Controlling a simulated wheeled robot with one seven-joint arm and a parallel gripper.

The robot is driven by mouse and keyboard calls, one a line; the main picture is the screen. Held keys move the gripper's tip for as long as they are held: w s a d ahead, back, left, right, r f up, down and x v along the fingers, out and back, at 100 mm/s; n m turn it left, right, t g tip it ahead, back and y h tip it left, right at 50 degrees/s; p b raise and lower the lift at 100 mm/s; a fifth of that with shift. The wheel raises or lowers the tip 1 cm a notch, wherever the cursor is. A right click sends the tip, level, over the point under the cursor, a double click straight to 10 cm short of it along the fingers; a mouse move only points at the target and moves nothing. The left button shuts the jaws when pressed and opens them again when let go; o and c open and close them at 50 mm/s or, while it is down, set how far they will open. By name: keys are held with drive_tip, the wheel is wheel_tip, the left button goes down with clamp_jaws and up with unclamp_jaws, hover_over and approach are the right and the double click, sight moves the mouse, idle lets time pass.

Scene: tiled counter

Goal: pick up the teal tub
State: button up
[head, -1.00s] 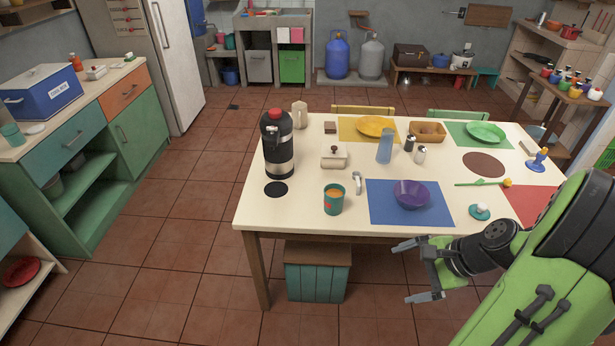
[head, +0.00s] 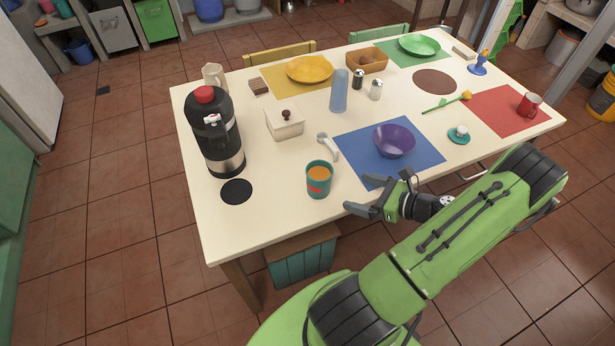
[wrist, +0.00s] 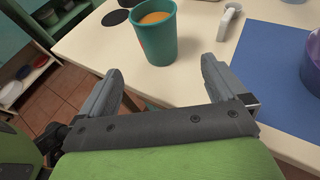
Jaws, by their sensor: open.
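The teal tub (head: 318,188) stands upright near the front edge of the table, with a red mark on its side and orange contents. It also shows ahead of my fingers in the wrist view (wrist: 158,42). My gripper (head: 376,196) is open and empty at the table's front edge, to the right of the tub in the head view. In the wrist view my two fingers (wrist: 162,82) are spread, with the tub lying beyond and between their tips. They do not appear to touch it.
A white-handled item (head: 327,146) lies close behind the tub. A purple bowl (head: 394,141) sits on a blue mat (head: 350,142) to the right. A black flask (head: 214,135) and a black disc (head: 236,191) are to the left.

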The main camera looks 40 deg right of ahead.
sight(319, 183)
drive_tip(key=b+x, duration=0.1)
drive_tip(key=x, duration=0.6)
drive_tip(key=b+x, duration=0.2)
drive_tip(key=x, duration=0.5)
drive_tip(key=shift+s+a+f, duration=0.15)
drive_tip(key=shift+f, duration=0.1)
drive_tip(key=shift+r, duration=0.1)
drive_tip(key=c, duration=1.2)
wheel_tip(319, 183, up, 10)
drive_tip(key=p, duration=0.3)
